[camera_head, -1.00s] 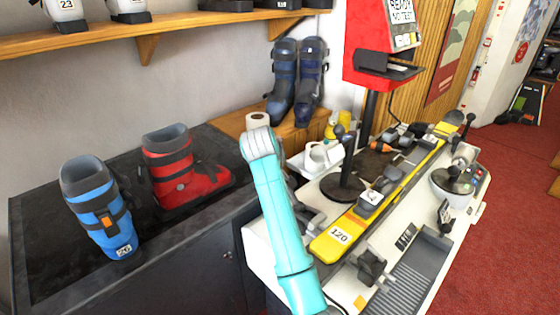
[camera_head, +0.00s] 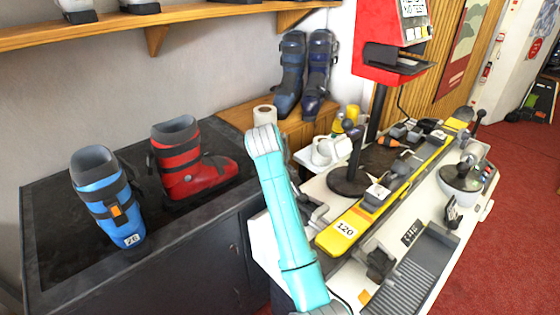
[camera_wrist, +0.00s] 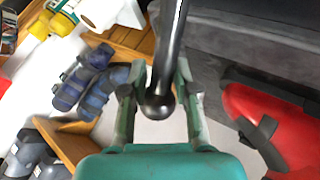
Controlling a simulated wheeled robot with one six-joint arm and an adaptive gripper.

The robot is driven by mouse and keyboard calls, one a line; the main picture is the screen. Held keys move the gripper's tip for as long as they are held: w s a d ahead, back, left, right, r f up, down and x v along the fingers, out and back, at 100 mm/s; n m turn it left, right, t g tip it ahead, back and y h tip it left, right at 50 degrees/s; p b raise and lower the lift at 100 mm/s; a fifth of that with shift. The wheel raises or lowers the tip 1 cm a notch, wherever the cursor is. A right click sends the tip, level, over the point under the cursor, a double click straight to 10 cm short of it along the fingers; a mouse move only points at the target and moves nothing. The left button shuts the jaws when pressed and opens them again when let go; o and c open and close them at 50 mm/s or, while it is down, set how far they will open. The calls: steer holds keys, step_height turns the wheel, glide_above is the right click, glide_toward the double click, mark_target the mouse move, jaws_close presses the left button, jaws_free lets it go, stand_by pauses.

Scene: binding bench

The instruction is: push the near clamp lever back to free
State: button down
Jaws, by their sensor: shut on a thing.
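In the wrist view, the fingers of my gripper (camera_wrist: 157,85) lie on either side of a dark lever (camera_wrist: 171,45). The lever ends in a round ball knob (camera_wrist: 159,107) deep between the fingers, close to the palm. My gripper is shut on this lever. In the head view my teal arm hides the gripper and that lever. The yellow ski (camera_head: 345,229) marked 120 lies along the white bench (camera_head: 345,280). A dark clamp-like part (camera_head: 380,262) sits on the bench's near side.
A blue boot (camera_head: 108,205) and a red boot (camera_head: 190,160) stand on the dark counter left of my arm. A red terminal (camera_head: 385,30) stands on a post. Red carpet lies open at right.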

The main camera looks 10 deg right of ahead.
steer(key=shift+d+r, duration=0.2)
steer(key=shift+r, duration=0.05)
steer(key=c, duration=0.7)
jaws_free()
steer(key=shift+a+r, duration=0.1)
steer(key=v, duration=1.1)
steer(key=shift+s+a+r, duration=0.1)
steer(key=shift+s+r, duration=0.15)
